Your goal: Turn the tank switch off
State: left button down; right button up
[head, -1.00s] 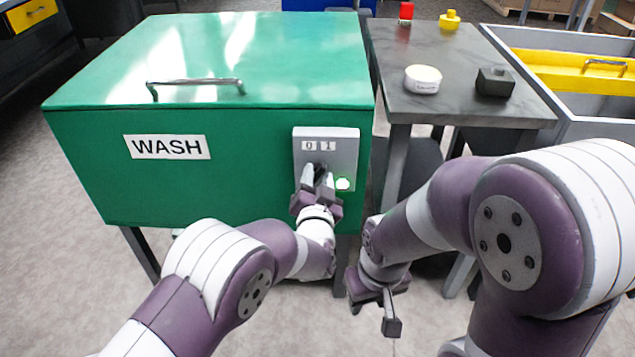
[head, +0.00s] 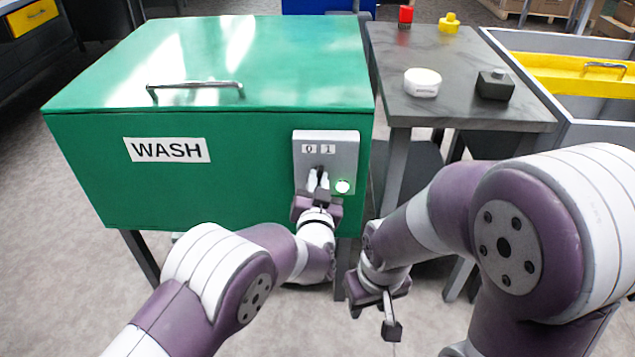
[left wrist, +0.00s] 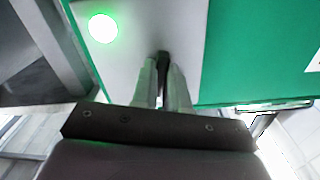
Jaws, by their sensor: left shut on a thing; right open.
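The green tank (head: 250,160) labelled WASH has a grey switch plate (head: 345,150) at the right of its front, marked 0 and 1. A green lamp (head: 342,187) on the plate is lit; it also glows in the left wrist view (left wrist: 103,28). My left gripper (head: 318,180) is at the plate, shut on the dark switch lever (left wrist: 163,60), which shows between its fingers in the left wrist view. The gripper hides much of the lever in the head view, so its exact setting is hard to tell. My right gripper (head: 375,308) is open and empty, low in front of the tank's right side.
A dark side table (head: 440,60) right of the tank holds a white round tub (head: 422,82), a black block (head: 495,84), a red item (head: 405,17) and a yellow item (head: 449,22). A grey bin with a yellow insert (head: 570,75) stands farther right.

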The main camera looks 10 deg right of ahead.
pick_arm(q)
jog(key=n, duration=0.4)
jog(key=shift+f+n+b, duration=0.15)
jog(key=shift+n+b, duration=0.15)
jog(key=shift+b, duration=0.1)
jog(key=shift+d+n+b, duration=0.1)
jog(key=shift+n+b, duration=0.55)
jog(key=shift+n, duration=1.55)
jog(key=c, duration=1.1)
grip_release()
jog(key=shift+c, duration=0.2)
